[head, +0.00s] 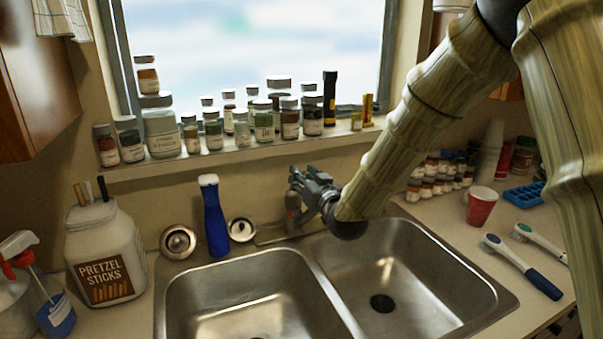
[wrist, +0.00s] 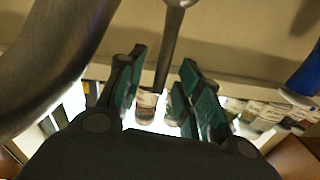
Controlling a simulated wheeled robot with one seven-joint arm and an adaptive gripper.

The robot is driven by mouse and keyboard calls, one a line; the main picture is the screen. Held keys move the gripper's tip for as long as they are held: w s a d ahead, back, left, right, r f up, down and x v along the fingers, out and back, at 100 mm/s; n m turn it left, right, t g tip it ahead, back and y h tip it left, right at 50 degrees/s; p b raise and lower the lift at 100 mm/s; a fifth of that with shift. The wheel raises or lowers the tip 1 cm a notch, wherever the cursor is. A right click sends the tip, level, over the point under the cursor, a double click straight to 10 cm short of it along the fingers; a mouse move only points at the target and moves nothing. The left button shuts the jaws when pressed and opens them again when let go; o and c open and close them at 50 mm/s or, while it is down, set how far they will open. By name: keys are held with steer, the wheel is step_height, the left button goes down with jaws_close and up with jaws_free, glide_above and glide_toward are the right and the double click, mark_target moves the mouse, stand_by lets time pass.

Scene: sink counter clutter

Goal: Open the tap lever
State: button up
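The tap stands behind the double sink, largely hidden by my gripper (head: 298,182) and arm in the head view; part of its base (head: 268,236) shows. In the wrist view, the tap lever (wrist: 171,30) is a slim metal rod that comes down from the top edge and narrows between my two fingers. A thick curved metal pipe (wrist: 45,60), apparently the spout, fills the left side. My gripper's green-padded fingers are apart, one on each side of the lever. A gap shows on both sides of the lever; I cannot tell its depth relative to the pads.
A blue bottle (head: 214,220) stands left of the tap, with a pretzel jar (head: 105,255) farther left. Several spice jars (head: 212,130) line the window sill behind my gripper. The sink basins (head: 255,290) are empty.

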steer(key=shift+w+a, duration=0.2)
steer(key=shift+w, duration=0.2)
jaws_close()
